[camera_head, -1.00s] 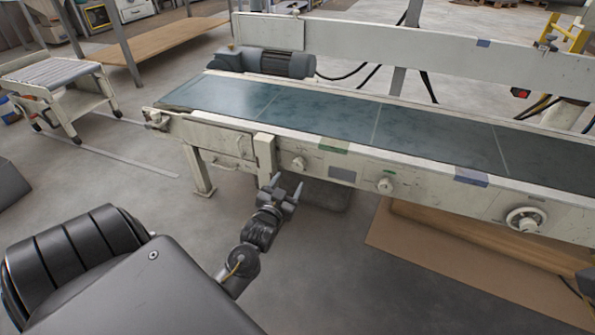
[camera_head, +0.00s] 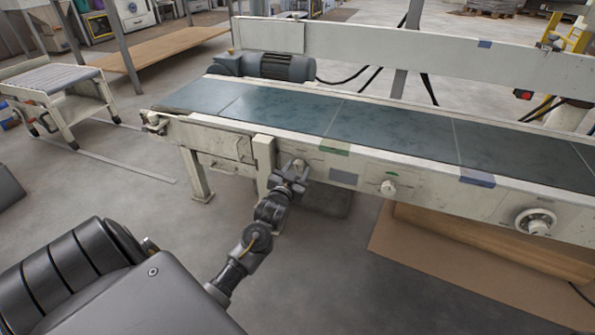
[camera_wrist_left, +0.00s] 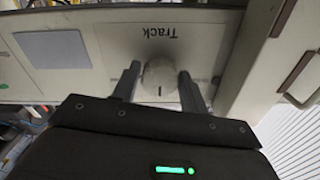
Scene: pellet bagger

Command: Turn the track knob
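The track knob (camera_wrist_left: 160,78) is a round off-white knob with a dark index mark, on the conveyor's pale side panel below the upside-down word "Track" in the left wrist view. In the head view the knob (camera_head: 299,163) shows just above my left gripper (camera_head: 292,174). In the wrist view the left gripper (camera_wrist_left: 158,84) is open, with one finger on each side of the knob. I cannot tell whether the fingers touch it. My right gripper is not in view.
The conveyor (camera_head: 400,157) carries a green-blue belt (camera_head: 390,125). Two other controls, a middle knob (camera_head: 388,188) and a larger dial (camera_head: 536,222), sit further right on the panel. A roller cart (camera_head: 62,90) stands at left. A cardboard sheet (camera_head: 430,255) lies below the conveyor.

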